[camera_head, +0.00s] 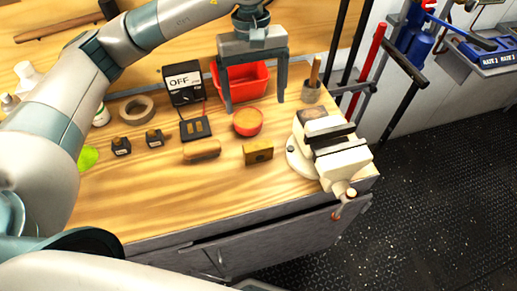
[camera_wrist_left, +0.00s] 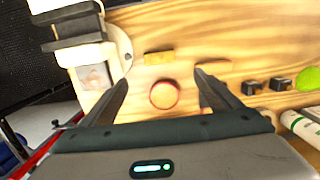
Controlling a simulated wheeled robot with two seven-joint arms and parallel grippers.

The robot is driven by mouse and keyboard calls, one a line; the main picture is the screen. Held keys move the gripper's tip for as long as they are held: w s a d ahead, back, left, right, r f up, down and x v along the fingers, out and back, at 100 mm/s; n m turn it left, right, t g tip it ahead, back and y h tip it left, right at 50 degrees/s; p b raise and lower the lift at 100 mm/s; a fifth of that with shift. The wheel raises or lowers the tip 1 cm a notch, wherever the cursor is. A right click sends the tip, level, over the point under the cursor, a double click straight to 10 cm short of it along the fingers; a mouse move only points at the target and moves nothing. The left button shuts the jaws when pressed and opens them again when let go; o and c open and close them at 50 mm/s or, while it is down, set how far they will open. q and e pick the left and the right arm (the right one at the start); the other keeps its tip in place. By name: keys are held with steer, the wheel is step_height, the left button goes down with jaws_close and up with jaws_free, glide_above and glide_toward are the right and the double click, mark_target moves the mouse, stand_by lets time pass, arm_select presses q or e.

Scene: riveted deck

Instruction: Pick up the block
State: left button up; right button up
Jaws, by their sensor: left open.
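A small golden-brown block (camera_head: 258,152) stands on the wooden workbench, in front of a red round bowl (camera_head: 248,121) and left of the vise. In the left wrist view the block (camera_wrist_left: 158,58) lies beyond the bowl (camera_wrist_left: 164,94), fully in sight. My left gripper (camera_head: 254,98) is open and empty, fingers pointing down, above the bench and behind the block in the head view. In the left wrist view the bowl shows between the fingers (camera_wrist_left: 161,82). My right gripper is not in view.
The cream vise (camera_head: 345,160) stands at the bench's right corner. A brown rounded piece (camera_head: 201,150) lies left of the block. A red bin (camera_head: 243,77), an OFF box (camera_head: 184,83) and a tape roll (camera_head: 136,109) stand behind. The front bench strip is clear.

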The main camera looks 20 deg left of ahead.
arm_select(q)
steer(key=p, duration=0.5)
glide_toward(258, 145)
step_height(258, 145, down, 5)
steer(key=shift+d+f, duration=0.15)
steer(key=shift+s+f, duration=0.1)
steer(key=shift+f, duration=0.45)
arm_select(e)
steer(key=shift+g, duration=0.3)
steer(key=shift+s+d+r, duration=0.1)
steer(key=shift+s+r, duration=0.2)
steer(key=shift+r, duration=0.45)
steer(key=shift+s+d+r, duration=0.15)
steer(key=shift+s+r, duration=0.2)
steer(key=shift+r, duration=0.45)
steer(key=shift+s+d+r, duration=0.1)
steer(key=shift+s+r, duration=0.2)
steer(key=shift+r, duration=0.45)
